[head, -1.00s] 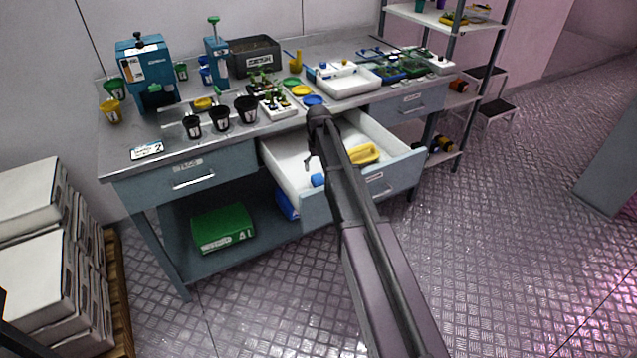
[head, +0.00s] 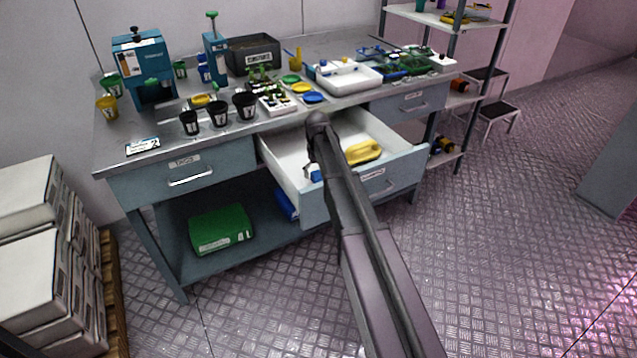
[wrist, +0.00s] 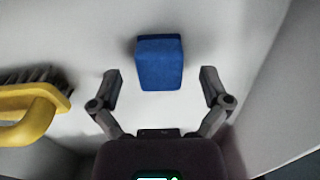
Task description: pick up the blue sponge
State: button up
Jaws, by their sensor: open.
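The blue sponge (wrist: 159,62) lies on the white floor of the open drawer. In the wrist view it is in the upper middle, just ahead of and between my fingertips. My gripper (wrist: 160,82) is open and empty, with one finger to each side of the sponge and not touching it. In the head view a small part of the sponge (head: 315,174) shows in the drawer's front left part. The arm hides the rest of it and most of my gripper there.
The drawer (head: 290,186) has raised walls around the sponge. A yellow-handled brush (head: 363,152) lies to the right in the head view and shows at the left of the wrist view (wrist: 36,108). The workbench top (head: 165,160) above is crowded with pots and trays.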

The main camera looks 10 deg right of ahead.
aim_at(318, 173)
jog(key=shift+f, duration=0.45)
dwell(0.3)
jog(key=c, duration=0.9)
jog(key=shift+r, duration=0.25)
notch_tip(318, 173, up, 10)
jog(key=p, duration=0.9)
jog(key=shift+f+p, duration=0.2)
jog(key=shift+p, duration=0.1)
